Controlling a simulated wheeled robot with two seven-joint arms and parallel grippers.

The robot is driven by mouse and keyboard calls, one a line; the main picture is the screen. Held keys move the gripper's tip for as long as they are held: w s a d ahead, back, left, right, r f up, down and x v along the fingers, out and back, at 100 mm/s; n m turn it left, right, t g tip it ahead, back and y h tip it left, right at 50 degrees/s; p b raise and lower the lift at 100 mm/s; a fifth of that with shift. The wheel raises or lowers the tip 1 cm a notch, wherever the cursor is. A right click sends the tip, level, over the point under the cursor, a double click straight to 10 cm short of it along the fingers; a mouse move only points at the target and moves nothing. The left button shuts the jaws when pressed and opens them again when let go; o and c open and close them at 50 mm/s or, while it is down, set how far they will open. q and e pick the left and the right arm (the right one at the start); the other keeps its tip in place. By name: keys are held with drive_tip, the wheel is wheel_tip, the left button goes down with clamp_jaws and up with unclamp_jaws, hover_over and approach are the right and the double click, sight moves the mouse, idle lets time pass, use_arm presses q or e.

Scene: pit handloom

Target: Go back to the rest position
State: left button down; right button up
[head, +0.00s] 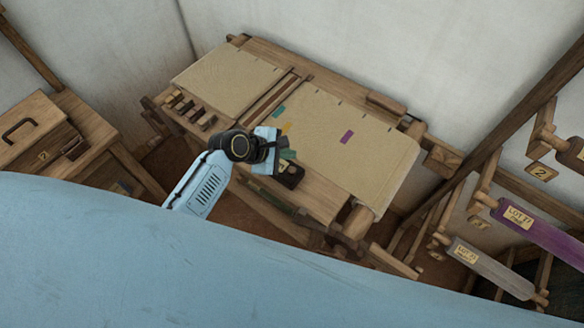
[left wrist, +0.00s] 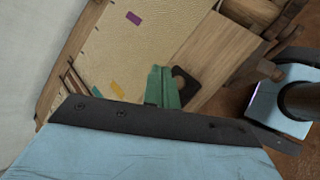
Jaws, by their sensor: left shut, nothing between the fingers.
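My left gripper (head: 288,158) is over the front edge of the loom (head: 320,197), near the cream cloth. Its green fingers (left wrist: 163,88) are together in the left wrist view, with nothing between them. The cloth (head: 375,150) lies flat on the loom. It carries a purple patch (head: 346,137), a teal patch (head: 278,112) and a yellow patch (head: 287,128). A dark piece (left wrist: 185,84) shows beside the fingers on a wooden board (left wrist: 215,60); I cannot tell whether they touch.
Several small wooden pieces (head: 190,110) sit at the loom's left end. A wooden box with a handle (head: 28,132) stands on a bench at the left. At the right, a rack holds a purple roll (head: 545,232) and a grey roll (head: 490,268) with labels.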

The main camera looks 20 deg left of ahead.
idle(0.4)
use_arm(q)
drive_tip(key=s+a+r+m+g+y, duration=0.1)
drive_tip(key=s+a+r+m+y, duration=0.15)
drive_tip(key=s+m, duration=0.5)
drive_tip(key=s+a+r+m+g+y, duration=0.1)
drive_tip(key=s+a+r+m+y, duration=0.2)
drive_tip(key=s+m, duration=0.4)
drive_tip(key=s+a+r+m+g+y, duration=0.15)
drive_tip(key=s+r+m, duration=0.3)
drive_tip(key=s, duration=0.45)
wheel_tip(320, 180, down, 34)
drive_tip(key=s+m+b, duration=0.1)
drive_tip(key=s+b, duration=0.1)
drive_tip(key=b, duration=0.8)
drive_tip(key=s+a+f+g+b, duration=0.1)
drive_tip(key=s+f+b, duration=0.3)
drive_tip(key=s+f, duration=0.4)
drive_tip(key=s+a+f+g+b, duration=0.1)
drive_tip(key=s+f+b, duration=0.3)
drive_tip(key=f, duration=1.2)
drive_tip(key=s+a, duration=0.1)
drive_tip(key=s, duration=0.3)
drive_tip(key=shift+s+a+m+h, duration=0.3)
drive_tip(key=shift+s+a, duration=0.05)
drive_tip(key=shift+f, duration=0.1)
